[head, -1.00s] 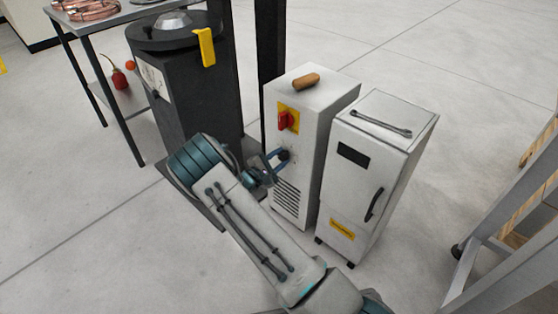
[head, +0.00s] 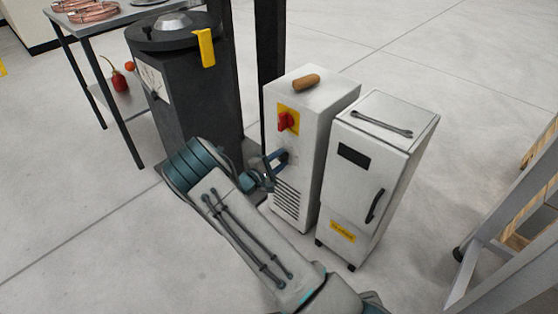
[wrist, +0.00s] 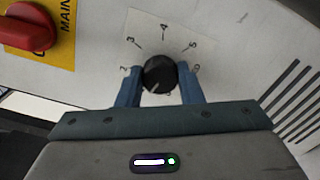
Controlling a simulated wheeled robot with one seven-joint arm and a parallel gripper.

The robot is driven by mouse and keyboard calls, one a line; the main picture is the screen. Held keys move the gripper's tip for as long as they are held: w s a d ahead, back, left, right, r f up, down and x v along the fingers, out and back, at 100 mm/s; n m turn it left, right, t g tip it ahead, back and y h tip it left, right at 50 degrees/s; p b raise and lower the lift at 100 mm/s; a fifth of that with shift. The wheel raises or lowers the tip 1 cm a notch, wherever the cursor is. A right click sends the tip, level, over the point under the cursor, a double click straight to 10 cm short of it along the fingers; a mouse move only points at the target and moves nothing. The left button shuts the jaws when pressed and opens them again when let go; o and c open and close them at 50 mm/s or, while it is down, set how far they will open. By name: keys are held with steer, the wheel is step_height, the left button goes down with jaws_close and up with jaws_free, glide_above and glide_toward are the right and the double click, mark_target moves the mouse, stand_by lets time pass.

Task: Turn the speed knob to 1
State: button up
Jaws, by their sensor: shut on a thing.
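The speed knob (wrist: 160,72) is round and black, on the front of a light grey cabinet (head: 301,150). My gripper (wrist: 160,78) is shut on it, with one blue finger on each side. A pale mark on the knob points down and to the left in the wrist view. The dial plate (wrist: 163,35) around it shows the numbers 2 to 6, running from left over the top to right. The 1 cannot be made out; my gripper covers the lower part of the dial. In the head view my gripper (head: 281,158) mostly hides the knob.
A red main switch (wrist: 27,27) on a yellow plate sits up and left of the knob. Vent slots (head: 287,200) lie below. A second white cabinet (head: 365,170) stands close on the right, and a dark machine (head: 185,105) on the left.

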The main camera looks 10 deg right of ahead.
steer(key=o, duration=1)
steer(key=shift+c, duration=0.2)
steer(key=p+v, duration=0.3)
steer(key=v, duration=1.1)
steer(key=shift+p, duration=0.4)
steer(key=shift+r, duration=0.1)
steer(key=s+d+r+m+g+y+p, duration=0.25)
steer(key=s+d+r+g+p, duration=0.2)
steer(key=r, duration=0.55)
steer(key=s+d+r+m+g+y+p, duration=0.1)
steer(key=s+d+r+m+g+p, duration=0.3)
steer(key=r, duration=0.5)
steer(key=s+d+r+m+g+y+p, duration=0.1)
steer(key=s+d+r+m+g+p, duration=0.2)
steer(key=r+p, duration=0.5)
steer(key=s+r+m+t+y+p, duration=0.1)
steer(key=s+r+y+p, duration=0.4)
steer(key=r, duration=1)
steer(key=s+r+m+t+y+p, duration=0.2)
steer(key=s+r+y+p, duration=0.3)
steer(key=s+r+p, duration=0.5)
step_height(320, 180, up, 6)
steer(key=shift+s+f+t+p, duration=0.1)
steer(key=shift+s+t+p, duration=0.25)
steer(key=shift+s, duration=0.5)
